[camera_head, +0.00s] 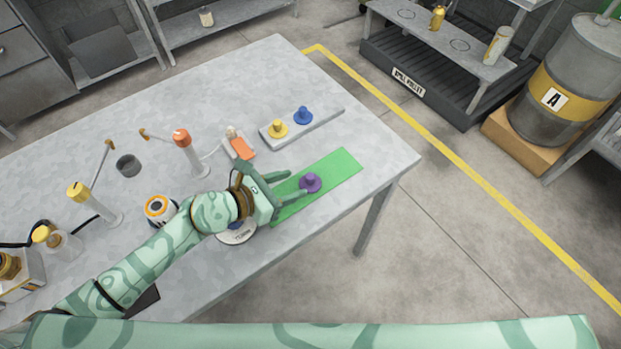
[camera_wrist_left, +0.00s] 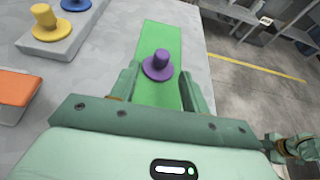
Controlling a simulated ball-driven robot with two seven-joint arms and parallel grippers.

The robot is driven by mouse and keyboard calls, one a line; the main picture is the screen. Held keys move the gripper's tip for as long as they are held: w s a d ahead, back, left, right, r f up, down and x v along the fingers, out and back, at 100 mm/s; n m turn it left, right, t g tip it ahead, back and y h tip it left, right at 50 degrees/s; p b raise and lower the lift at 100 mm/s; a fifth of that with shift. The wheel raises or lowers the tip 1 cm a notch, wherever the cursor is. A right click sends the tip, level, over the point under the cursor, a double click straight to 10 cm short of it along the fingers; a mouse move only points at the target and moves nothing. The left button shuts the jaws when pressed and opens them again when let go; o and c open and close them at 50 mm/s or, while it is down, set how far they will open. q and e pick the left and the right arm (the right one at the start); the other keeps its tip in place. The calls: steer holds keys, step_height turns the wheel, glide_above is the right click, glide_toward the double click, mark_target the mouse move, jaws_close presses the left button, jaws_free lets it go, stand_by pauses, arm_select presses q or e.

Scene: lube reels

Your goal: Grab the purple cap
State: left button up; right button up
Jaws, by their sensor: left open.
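The purple cap (camera_head: 311,183) has a wide round brim with a knob on top. It stands upright on the green mat (camera_head: 338,170) near the table's right end. In the left wrist view the cap (camera_wrist_left: 158,66) sits ahead of and between my left gripper's fingers (camera_wrist_left: 160,92). My left gripper (camera_head: 290,185) is open, low over the mat, with its fingers pointing toward the cap. I cannot tell whether a finger touches the brim.
A grey block (camera_head: 322,121) behind the mat holds a yellow cap (camera_head: 277,128) and a blue cap (camera_head: 302,115). An orange-topped post (camera_head: 182,140) and an orange pad (camera_head: 242,149) stand left of it. The table's right corner (camera_head: 400,158) is clear.

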mark_target(306, 180)
arm_select(q)
steer(key=shift+x, duration=0.8)
steer(key=b+x, duration=0.2)
steer(key=x, duration=0.3)
steer(key=shift+d+f, duration=0.1)
steer(key=shift+d, duration=0.05)
arm_select(e)
steer(key=shift+w+f, duration=0.2)
steer(key=shift+f, duration=0.8)
arm_select(q)
jaws_close()
arm_select(e)
steer(key=shift+s, duration=0.1)
